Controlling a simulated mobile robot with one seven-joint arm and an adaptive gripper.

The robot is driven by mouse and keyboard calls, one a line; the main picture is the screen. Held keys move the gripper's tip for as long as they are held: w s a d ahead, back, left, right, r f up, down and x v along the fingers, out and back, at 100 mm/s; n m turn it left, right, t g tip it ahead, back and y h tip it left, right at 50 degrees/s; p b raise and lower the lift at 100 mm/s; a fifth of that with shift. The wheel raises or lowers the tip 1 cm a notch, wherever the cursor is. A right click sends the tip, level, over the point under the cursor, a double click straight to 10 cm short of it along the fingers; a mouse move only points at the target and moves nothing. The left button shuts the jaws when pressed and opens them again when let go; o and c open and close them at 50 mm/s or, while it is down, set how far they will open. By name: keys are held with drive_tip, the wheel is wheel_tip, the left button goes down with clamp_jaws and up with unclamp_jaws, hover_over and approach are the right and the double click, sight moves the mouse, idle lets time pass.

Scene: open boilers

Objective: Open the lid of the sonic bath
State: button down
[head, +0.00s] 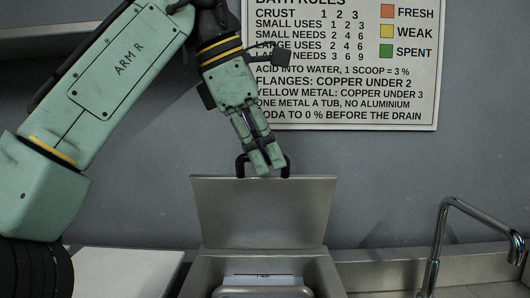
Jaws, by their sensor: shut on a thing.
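The sonic bath (205,271) is a metal tub at the bottom middle of the head view. Its lid (263,210) stands raised at the back of the tub, its broad grey face toward me. A black handle (286,165) sits on the lid's top edge. My gripper (266,170) reaches down from above and is shut on the handle. The fingers hide the middle of the handle. Inside the tub a metal rim and a pale item with dark marks show, cut off by the bottom of the picture.
A chrome tap (444,225) stands to the right. A white flat panel (128,273) lies to the left. A sign with bath rules (340,65) hangs on the grey wall behind my gripper. The wall between the sign and the tap is clear.

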drive_tip(key=shift+w+a+f, duration=0.1)
drive_tip(key=shift+a+f, duration=0.05)
drive_tip(key=shift+f, duration=0.1)
drive_tip(key=c, duration=2)
unclamp_jaws()
drive_tip(key=shift+o, duration=0.5)
drive_tip(key=shift+w+f, duration=0.1)
drive_tip(key=shift+w, duration=0.15)
drive_tip(key=shift+o, duration=1.3)
drive_tip(key=shift+s, duration=0.15)
